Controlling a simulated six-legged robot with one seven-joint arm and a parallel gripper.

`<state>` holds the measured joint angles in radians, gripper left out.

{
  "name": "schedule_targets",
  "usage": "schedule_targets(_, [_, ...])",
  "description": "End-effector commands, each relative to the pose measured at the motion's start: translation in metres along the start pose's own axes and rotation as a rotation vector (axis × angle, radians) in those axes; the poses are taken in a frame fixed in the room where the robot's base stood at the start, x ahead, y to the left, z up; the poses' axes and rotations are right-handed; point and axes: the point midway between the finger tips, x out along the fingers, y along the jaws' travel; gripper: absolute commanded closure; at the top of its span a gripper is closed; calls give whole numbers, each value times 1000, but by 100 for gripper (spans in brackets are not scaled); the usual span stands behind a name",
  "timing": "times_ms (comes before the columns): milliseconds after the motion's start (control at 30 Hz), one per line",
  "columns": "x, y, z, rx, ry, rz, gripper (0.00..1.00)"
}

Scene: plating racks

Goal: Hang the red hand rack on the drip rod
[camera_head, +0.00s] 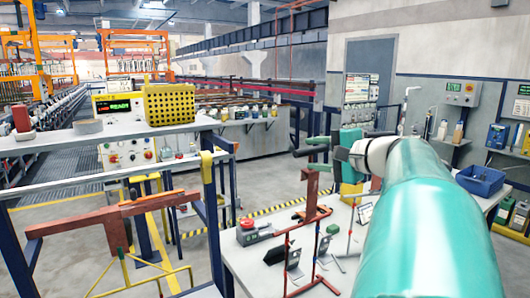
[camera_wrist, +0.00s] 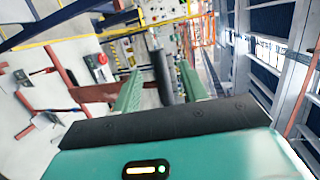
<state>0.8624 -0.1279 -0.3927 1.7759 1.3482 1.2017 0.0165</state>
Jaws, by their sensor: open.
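The red hand rack (camera_head: 312,188) is upright at the white table, with a red-brown stem and crossbar above a thin red frame. Its red-brown part (camera_wrist: 95,93) shows left of the fingers in the wrist view. My gripper (camera_head: 325,148) is at the top of the stem. In the wrist view, my gripper (camera_wrist: 160,88) has its two green fingers apart. A dark cylindrical bar (camera_wrist: 160,72), apparently the rack's handle, lies between them; contact cannot be told. I cannot clearly single out the drip rod.
A red-brown crossbar with a yellow wire frame (camera_head: 120,225) stands at the left. A shelf (camera_head: 100,135) bears a yellow perforated basket (camera_head: 170,104). The white table (camera_head: 245,268) holds a red-button box (camera_head: 252,232) and small stands. A blue bin (camera_head: 480,180) is at right.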

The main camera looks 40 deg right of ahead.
Motion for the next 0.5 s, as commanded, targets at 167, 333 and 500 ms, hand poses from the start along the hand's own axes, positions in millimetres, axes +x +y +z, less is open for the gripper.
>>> schedule_targets(167, [34, 0, 0, 1, -1, 1, 57])
schedule_targets(333, [58, 0, 0, 1, -1, 2, 57])
schedule_targets(500, [68, -1, 0, 0, 0, 0, 57])
